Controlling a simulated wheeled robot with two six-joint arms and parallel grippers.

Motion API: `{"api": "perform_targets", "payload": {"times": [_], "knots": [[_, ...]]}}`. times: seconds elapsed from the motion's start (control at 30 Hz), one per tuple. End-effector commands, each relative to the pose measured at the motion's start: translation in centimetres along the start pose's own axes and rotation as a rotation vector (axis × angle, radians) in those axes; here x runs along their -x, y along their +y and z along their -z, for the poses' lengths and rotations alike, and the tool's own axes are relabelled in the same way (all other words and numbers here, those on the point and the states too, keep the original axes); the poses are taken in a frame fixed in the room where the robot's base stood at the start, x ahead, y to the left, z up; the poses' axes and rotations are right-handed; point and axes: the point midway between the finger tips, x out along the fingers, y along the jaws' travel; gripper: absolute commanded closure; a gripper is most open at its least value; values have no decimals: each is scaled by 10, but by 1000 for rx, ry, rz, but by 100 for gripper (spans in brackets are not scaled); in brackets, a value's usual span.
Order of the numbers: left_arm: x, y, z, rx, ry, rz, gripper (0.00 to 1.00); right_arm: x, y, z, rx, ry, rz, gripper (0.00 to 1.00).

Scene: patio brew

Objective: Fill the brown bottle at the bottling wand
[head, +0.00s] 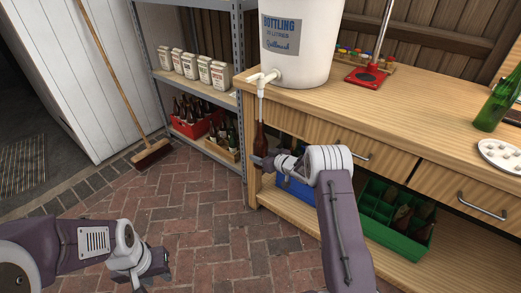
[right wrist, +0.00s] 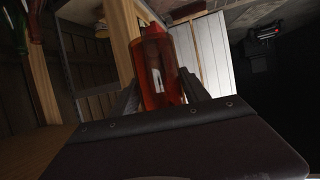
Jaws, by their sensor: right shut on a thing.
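The brown bottle (head: 261,139) stands upright below the white tap of the bottling bucket (head: 297,45), in front of the bench's left end. The bottling wand (head: 261,91) hangs from the tap down to the bottle's mouth; I cannot tell how far it reaches inside. My right gripper (head: 264,161) is shut on the bottle's lower part. In the right wrist view the amber bottle (right wrist: 160,72) sits between the two fingers; its fill level is unclear. My left gripper (head: 160,270) is low at the left over the brick floor, away from the bottle; its jaws are unclear.
The wooden bench (head: 400,118) holds a red capper (head: 367,76), a green bottle (head: 497,101) and a white plate of caps (head: 502,154). Below are a green crate (head: 388,239) and a blue crate (head: 295,193). Left stand a metal shelf (head: 241,95) and a broom (head: 151,151). The brick floor's middle is clear.

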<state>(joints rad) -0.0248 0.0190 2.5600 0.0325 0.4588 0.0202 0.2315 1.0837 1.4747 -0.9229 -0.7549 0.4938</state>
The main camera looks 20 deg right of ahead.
Motion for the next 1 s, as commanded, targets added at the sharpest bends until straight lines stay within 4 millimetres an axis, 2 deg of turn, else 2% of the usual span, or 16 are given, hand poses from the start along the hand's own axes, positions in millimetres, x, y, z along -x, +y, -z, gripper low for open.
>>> {"api": "perform_targets", "payload": {"times": [0.53, 1.0], "knots": [[0, 0, 0, 0, 0, 0, 67, 0, 0, 1, 0, 2, 0, 99], [-21, 0, -2, 0, 0, 0, 67, -12, 0, -28, 0, 2, 0, 99]]}}
